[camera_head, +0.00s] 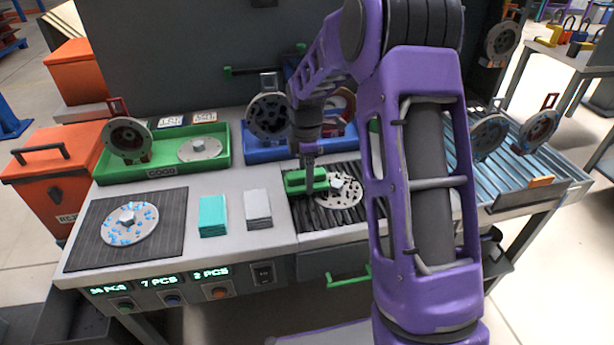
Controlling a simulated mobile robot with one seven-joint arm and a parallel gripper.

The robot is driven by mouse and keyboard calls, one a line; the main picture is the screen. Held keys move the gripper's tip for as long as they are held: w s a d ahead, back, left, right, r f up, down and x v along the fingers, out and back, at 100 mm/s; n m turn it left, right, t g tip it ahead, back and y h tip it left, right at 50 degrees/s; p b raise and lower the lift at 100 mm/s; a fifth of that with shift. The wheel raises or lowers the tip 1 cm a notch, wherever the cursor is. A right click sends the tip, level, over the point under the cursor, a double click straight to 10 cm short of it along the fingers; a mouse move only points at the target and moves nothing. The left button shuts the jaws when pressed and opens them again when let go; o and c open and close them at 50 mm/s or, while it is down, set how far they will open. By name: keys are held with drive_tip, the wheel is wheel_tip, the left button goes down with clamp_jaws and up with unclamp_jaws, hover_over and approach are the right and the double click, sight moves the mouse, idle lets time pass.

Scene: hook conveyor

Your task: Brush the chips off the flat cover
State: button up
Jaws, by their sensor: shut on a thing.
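A flat round cover (331,201) with a pale hub lies on the dark slatted tray at the bench's middle. Dark chips (352,193) are scattered over its face. My gripper (308,168) points down at the cover's left side. It is shut on a green brush (297,183), whose block lies over or just beside the cover's left edge. Whether the bristles touch the cover is hidden. My purple arm passes in front, just right of the cover.
A ribbed mat (85,240) at left holds a disc (118,226) with blue spots. Teal cloths (213,216) and grey cloths (258,209) lie between mat and tray. A green bin (225,143) and blue bin (255,154) stand behind. Covers hang at right over a roller conveyor (520,180).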

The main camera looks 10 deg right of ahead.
drive_tip(key=shift+w+f, duration=0.1)
drive_tip(key=shift+w, duration=0.8)
drive_tip(key=shift+s+f, duration=0.15)
drive_tip(key=shift+s, duration=2.1)
drive_tip(key=shift+w+r+p, duration=0.2)
drive_tip(key=shift+w+p, duration=0.7)
drive_tip(key=shift+w, duration=1.35)
wheel_tip(320, 180, up, 6)
drive_tip(key=p, duration=0.4)
drive_tip(key=shift+r+p, duration=0.1)
drive_tip(key=shift+p, duration=0.25)
